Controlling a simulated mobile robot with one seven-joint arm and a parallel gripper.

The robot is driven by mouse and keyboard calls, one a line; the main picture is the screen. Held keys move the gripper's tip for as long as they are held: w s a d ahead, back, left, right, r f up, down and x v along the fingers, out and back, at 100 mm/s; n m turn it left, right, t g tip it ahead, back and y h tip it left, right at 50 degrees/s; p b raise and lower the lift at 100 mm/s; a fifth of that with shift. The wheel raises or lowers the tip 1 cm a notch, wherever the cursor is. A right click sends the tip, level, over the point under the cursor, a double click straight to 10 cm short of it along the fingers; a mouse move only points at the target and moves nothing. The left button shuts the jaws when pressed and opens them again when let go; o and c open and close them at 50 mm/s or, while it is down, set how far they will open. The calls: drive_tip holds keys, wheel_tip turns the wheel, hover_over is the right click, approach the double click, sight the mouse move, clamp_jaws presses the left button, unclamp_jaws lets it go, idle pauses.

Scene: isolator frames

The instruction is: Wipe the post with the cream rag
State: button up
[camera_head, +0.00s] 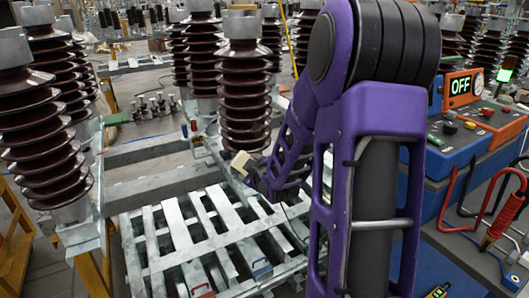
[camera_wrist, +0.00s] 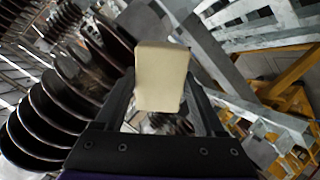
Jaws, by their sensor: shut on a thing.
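The cream rag (camera_head: 241,163) is a small pale block-like piece at the end of my gripper (camera_head: 251,173). In the wrist view the rag (camera_wrist: 162,75) sits between the two dark fingers of my gripper (camera_wrist: 160,103), which are shut on it. A brown ribbed post (camera_head: 245,90) with a grey cap stands upright just behind the rag in the head view. In the wrist view a ribbed post (camera_wrist: 50,115) fills the left side, beside the gripper. I cannot tell whether the rag touches a post.
Another ribbed post (camera_head: 45,130) stands at the left. A slatted metal frame (camera_head: 205,240) lies below my gripper. A blue-and-red box marked OFF (camera_head: 470,125) and red-handled tools (camera_head: 500,225) are at the right. Yellow rails (camera_wrist: 290,75) show in the wrist view.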

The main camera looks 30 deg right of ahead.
sight(258, 130)
drive_tip(key=s+d+r+n+t+y+b, duration=0.25)
drive_tip(key=d+r+t, duration=0.2)
drive_tip(key=r, duration=0.25)
drive_tip(key=shift+m+h, duration=0.35)
drive_tip(key=shift+m, duration=0.2)
drive_tip(key=shift+w+a+f+p, duration=0.1)
drive_tip(key=shift+w+a+p, duration=0.1)
drive_tip(key=shift+w, duration=0.7)
drive_tip(key=shift+w+a+f+p, duration=0.1)
drive_tip(key=shift+w+a+p, duration=0.1)
drive_tip(key=shift+w, duration=0.75)
drive_tip(key=shift+w+a+f+p, duration=0.1)
drive_tip(key=shift+w+a+p, duration=0.1)
drive_tip(key=shift+w, duration=0.7)
drive_tip(key=shift+w+b, duration=0.3)
drive_tip(key=shift+w, duration=0.65)
drive_tip(key=shift+d, duration=0.1)
drive_tip(key=shift+d, duration=1.8)
drive_tip(key=shift+w+d, duration=0.1)
drive_tip(key=shift+d, duration=1.9)
drive_tip(key=shift+a, duration=4.05)
drive_tip(key=shift+s, duration=0.2)
